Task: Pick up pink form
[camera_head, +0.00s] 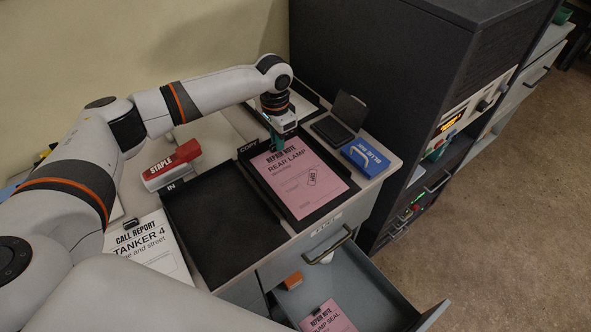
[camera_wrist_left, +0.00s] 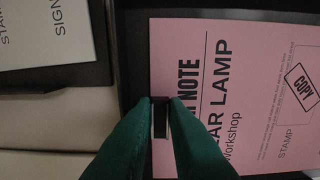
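The pink form (camera_head: 299,178), headed REPAIR NOTE and REAR LAMP, lies in the black tray marked COPY (camera_head: 256,172). It bears a COPY stamp mark. In the left wrist view the pink form (camera_wrist_left: 240,100) fills the right side, with a small black clip (camera_wrist_left: 160,118) at its edge. My left gripper (camera_head: 276,143) is at the form's far edge. Its green fingers (camera_wrist_left: 161,105) stand close on either side of the clip and appear shut on it. A second pink form, marked PUMP SEAL (camera_head: 330,318), lies in the open drawer. My right gripper is not in view.
An empty black tray (camera_head: 222,223) stands left of the COPY tray. The open drawer (camera_head: 368,285) juts out in front. A dark cabinet (camera_head: 385,70) rises behind.

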